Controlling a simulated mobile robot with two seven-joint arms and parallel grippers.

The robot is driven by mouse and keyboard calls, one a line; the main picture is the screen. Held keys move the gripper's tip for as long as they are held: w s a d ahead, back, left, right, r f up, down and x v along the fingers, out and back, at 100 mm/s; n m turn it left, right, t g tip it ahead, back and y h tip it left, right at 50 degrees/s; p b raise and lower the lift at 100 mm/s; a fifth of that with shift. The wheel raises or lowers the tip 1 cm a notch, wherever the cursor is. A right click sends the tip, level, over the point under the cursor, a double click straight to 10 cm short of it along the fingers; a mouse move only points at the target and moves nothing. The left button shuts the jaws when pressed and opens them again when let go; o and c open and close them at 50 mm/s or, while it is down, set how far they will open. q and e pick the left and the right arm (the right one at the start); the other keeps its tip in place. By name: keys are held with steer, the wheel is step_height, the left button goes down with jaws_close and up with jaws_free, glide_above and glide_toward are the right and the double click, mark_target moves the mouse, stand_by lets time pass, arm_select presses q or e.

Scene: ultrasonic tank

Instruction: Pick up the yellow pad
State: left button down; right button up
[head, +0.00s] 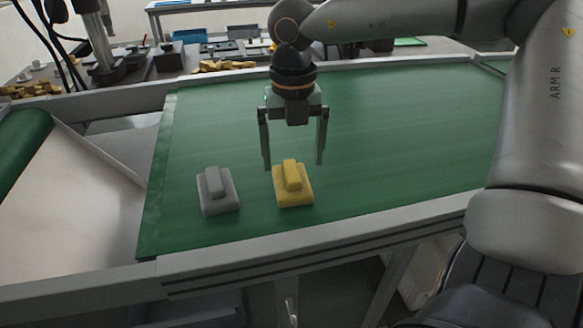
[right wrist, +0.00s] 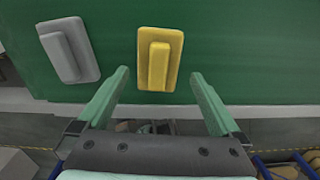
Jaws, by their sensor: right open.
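My right gripper (head: 294,166) points down, open and empty, above the belt and near the pad. Its two fingers also show wide apart in the right wrist view (right wrist: 158,80). The pad appears apart from both fingers. My left gripper is not in view.
A grey pad (head: 218,193) of like shape lies on the belt (head: 400,130), left of the yellow one. A metal rail (head: 330,240) runs along the belt's front edge. Brown pieces (head: 224,66) lie on a table behind. The belt's right part is clear.

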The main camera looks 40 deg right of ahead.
mark_target(291, 170)
step_height(291, 170, down, 4)
steer(key=shift+a+f, duration=0.1)
steer(key=shift+f, duration=0.05)
steer(key=shift+c, duration=0.4)
steer(key=c, duration=1.1)
steer(key=shift+w, duration=0.1)
step_height(291, 170, up, 18)
steer(key=shift+r+p, duration=0.1)
steer(key=shift+p, duration=0.8)
